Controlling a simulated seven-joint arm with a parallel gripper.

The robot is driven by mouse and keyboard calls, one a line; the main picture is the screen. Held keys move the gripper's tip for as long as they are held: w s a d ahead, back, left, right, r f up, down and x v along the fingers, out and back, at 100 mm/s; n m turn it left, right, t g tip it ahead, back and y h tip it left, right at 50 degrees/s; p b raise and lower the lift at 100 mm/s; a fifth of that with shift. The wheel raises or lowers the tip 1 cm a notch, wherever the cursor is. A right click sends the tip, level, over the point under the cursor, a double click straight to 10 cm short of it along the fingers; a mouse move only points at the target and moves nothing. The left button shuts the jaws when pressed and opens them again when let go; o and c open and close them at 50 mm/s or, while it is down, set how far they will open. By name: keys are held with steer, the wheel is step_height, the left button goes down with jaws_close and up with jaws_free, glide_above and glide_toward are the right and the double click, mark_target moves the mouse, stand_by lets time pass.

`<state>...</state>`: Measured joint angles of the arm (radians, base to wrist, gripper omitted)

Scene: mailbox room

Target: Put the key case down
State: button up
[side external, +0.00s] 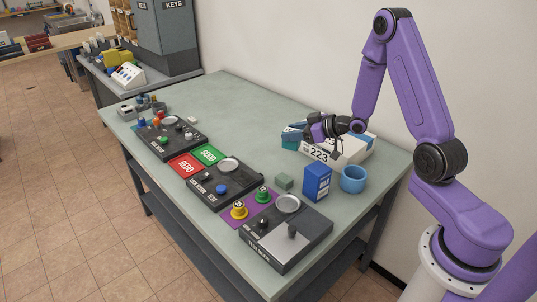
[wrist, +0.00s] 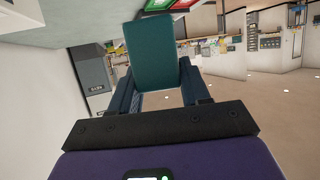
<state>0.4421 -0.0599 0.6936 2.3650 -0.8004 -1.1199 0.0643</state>
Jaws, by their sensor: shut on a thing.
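The key case appears to be the flat teal rectangular thing (wrist: 155,52) held between my fingers in the wrist view. My gripper (wrist: 160,95) is shut on it, and the case stands out past the fingertips. In the side view my gripper (side external: 318,128) is at the back right of the table, just over the white box marked 223. A teal shape (side external: 292,135) shows at the gripper's left there. I cannot tell whether the case touches the box or the table.
The white box (side external: 335,152) lies by the wall. Dark device panels (side external: 285,240) line the table's front edge. The grey-green tabletop (side external: 245,110) is clear at the back middle.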

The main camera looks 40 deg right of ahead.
steer(key=w+f, duration=0.3)
steer(key=w, duration=0.1)
steer(key=w+d+f, duration=0.1)
steer(key=w+f, duration=0.2)
steer(key=w, duration=0.1)
steer(key=w+f, duration=0.2)
steer(key=w, duration=0.2)
steer(key=shift+w+d+f, duration=0.15)
steer(key=shift+d+f, duration=0.25)
steer(key=shift+w+f, duration=0.15)
steer(key=shift+f, duration=0.8)
steer(key=shift+w+f, duration=0.1)
steer(key=shift+f, duration=0.8)
steer(key=shift+f, duration=0.2)
steer(key=o, duration=1.1)
steer(key=shift+r, duration=0.1)
